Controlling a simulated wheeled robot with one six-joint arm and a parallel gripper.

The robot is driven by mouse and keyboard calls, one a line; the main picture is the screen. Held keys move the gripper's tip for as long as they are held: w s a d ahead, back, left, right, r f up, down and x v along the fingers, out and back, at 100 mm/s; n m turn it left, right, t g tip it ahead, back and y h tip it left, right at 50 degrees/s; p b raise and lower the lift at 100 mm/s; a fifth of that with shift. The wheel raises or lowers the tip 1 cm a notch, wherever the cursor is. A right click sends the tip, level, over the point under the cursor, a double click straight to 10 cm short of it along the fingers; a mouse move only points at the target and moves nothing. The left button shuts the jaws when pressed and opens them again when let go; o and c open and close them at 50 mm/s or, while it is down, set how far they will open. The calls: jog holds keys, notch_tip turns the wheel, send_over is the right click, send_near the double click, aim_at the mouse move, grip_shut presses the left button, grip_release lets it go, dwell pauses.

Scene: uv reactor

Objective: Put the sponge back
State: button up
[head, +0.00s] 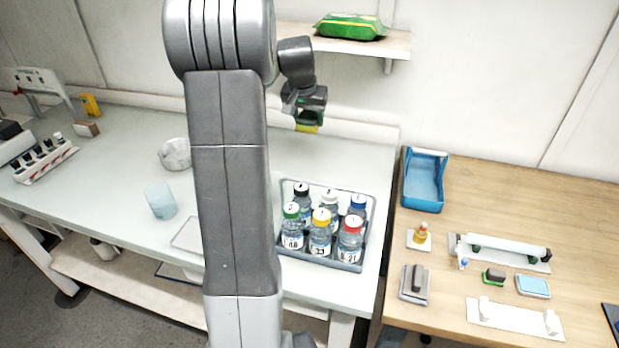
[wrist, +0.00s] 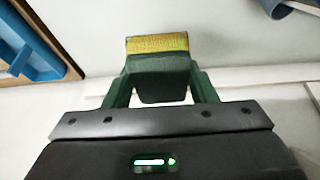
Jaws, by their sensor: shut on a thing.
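The sponge (head: 306,128), yellow on one face and dark green on the other, is held in my gripper (head: 308,117) at the back of the white bench. In the wrist view the sponge (wrist: 157,44) sits between the two green fingers of my gripper (wrist: 160,78), with its yellow face at the top of the picture. My gripper is shut on it, and the sponge looks clear of the bench top.
A grey tray (head: 345,266) of capped bottles stands on the white bench below my gripper. A shelf (head: 398,48) bears a green packet (head: 350,27). The wooden table (head: 470,200) at right holds a blue tray (head: 424,206), a blue pad (head: 533,287) and small tools.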

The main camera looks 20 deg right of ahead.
jog(key=b, duration=0.6)
send_over(310, 172)
jog(key=s+a, duration=0.1)
notch_tip(310, 172, down, 7)
jog(key=f, duration=0.9)
jog(key=shift+s+f, duration=0.2)
jog(key=shift+f, duration=0.2)
jog(key=shift+f, duration=0.1)
jog(key=o, duration=0.5)
jog(key=shift+f, duration=0.1)
jog(key=o, duration=0.4)
jog(key=shift+o, duration=0.2)
jog(key=shift+r, duration=0.35)
jog(key=v, duration=1.1)
jog(key=shift+r, duration=0.35)
